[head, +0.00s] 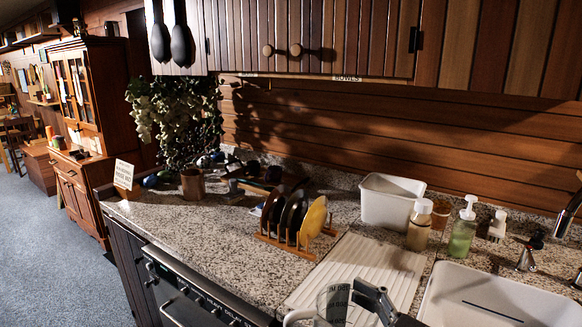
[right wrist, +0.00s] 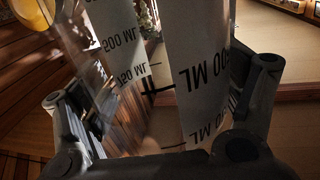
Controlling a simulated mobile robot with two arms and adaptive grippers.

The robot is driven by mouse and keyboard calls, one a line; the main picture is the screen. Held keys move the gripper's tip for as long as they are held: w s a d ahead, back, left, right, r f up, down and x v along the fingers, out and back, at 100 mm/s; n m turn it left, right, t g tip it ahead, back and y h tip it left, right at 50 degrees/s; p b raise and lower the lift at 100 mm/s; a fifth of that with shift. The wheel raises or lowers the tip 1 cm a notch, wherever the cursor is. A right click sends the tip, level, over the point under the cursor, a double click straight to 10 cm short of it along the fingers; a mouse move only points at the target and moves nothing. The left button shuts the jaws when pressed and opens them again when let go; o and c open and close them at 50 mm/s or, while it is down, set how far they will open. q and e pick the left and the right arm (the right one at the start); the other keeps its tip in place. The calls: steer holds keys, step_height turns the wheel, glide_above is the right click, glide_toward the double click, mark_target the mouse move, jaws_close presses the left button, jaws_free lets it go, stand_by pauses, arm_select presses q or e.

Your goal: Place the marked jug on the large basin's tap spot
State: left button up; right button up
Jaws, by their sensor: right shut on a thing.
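The clear measuring jug (head: 333,303) with dark volume marks is at the bottom edge of the head view, partly cut off. My right gripper (head: 372,298) is shut on it from the right side. In the right wrist view the jug (right wrist: 200,75) fills the middle between the fingers, with its ML marks upside down. The white basin (head: 470,285) is at the lower right, partly cut off, with a thin dark line inside it. The dark tap (head: 568,217) is at the right edge behind the basin. My left gripper is not in view.
A ribbed draining board (head: 365,265) lies left of the basin. A plate rack (head: 290,243) holds several plates. A white tub (head: 390,200), an amber bottle (head: 419,226), a green soap bottle (head: 463,230) and a brush (head: 497,226) stand behind. Granite counter left of the rack is partly clear.

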steer(key=shift+m+t+h, duration=0.6)
steer(key=shift+h, duration=0.1)
steer(key=f, duration=0.1)
steer(key=s+f, duration=0.2)
steer(key=shift+a+f, duration=0.2)
steer(key=shift+f, duration=0.05)
steer(key=f+m+h, duration=0.1)
steer(key=s+d+f+t+h, duration=0.1)
steer(key=f, duration=0.1)
steer(key=shift+d+m+t, duration=0.15)
steer(key=shift+m+t, duration=0.15)
steer(key=shift+m, duration=0.1)
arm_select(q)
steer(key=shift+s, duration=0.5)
arm_select(e)
steer(key=s+d+f+m+t+h, duration=0.2)
steer(key=s+d+f+m+h, duration=0.4)
steer(key=d+h, duration=0.3)
steer(key=shift+s+d+f+t+h, duration=0.15)
steer(key=shift+s+d+t+h, duration=0.15)
steer(key=shift+s+d, duration=0.15)
steer(key=shift+a, duration=0.1)
